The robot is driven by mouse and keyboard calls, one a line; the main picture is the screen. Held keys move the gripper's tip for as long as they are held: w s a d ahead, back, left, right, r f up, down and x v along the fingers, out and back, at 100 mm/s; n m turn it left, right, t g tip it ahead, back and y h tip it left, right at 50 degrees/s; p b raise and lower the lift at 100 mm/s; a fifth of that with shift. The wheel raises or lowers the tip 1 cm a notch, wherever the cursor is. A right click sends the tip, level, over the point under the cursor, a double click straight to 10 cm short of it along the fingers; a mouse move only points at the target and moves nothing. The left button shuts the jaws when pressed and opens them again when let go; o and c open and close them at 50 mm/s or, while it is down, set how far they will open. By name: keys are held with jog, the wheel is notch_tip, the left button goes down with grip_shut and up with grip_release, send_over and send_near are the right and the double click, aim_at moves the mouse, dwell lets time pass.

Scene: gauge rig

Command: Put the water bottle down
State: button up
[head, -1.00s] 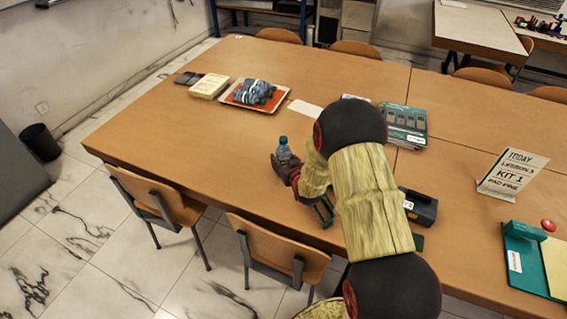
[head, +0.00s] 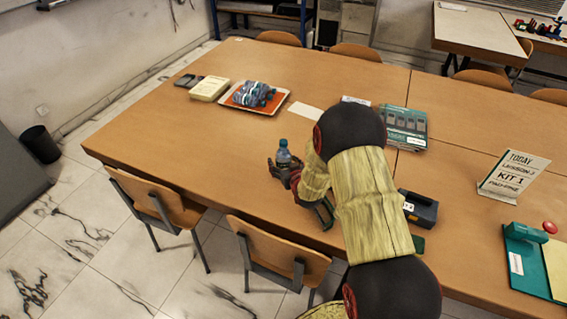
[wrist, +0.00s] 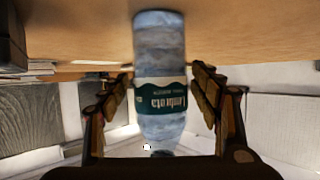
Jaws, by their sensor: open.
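The water bottle (head: 284,157), clear with a blue cap and a dark label, appears to stand upright on the wooden table (head: 200,120) near its front edge. In the wrist view the bottle (wrist: 159,45) shows upside down, its white and teal label between my fingers. My gripper (head: 283,175) is open around the bottle. In the wrist view my gripper (wrist: 160,108) has one finger on each side, with a gap visible between each finger and the bottle. The bottle's lower part is partly hidden by the gripper in the head view.
An orange-lined tray (head: 232,101) with grey-blue items, a cream box (head: 209,90) and a white card (head: 305,110) lie farther back. A dark case (head: 420,208) and a teal box (head: 405,125) are right of my arm. Chairs (head: 275,250) line the front edge. Table left of the bottle is clear.

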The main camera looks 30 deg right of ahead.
jog(key=shift+r, duration=0.1)
jog(key=shift+r, duration=0.2)
jog(key=p+v, duration=0.3)
jog(key=v, duration=0.9)
jog(key=s+a+r+g, duration=0.2)
jog(key=a+r, duration=0.1)
jog(key=r, duration=0.5)
jog(key=s+a+r+g, duration=0.15)
jog(key=a+r, duration=0.25)
jog(key=r, duration=0.4)
jog(key=s+a+r+g, duration=0.1)
jog(key=s+a+r, duration=0.2)
jog(key=s, duration=0.5)
jog(key=s+a+r+n+g+y, duration=0.1)
jog(key=s+a+r, duration=0.2)
jog(key=s, duration=0.4)
jog(key=s+a+r+n+g+y, duration=0.1)
jog(key=s+a+r+g, duration=0.1)
jog(key=s, duration=0.6)
jog(key=a+r, duration=0.1)
jog(key=a, duration=0.1)
jog(key=shift+s+a+r, duration=0.25)
jog(key=shift+s+r, duration=0.05)
jog(key=shift+s, duration=0.05)
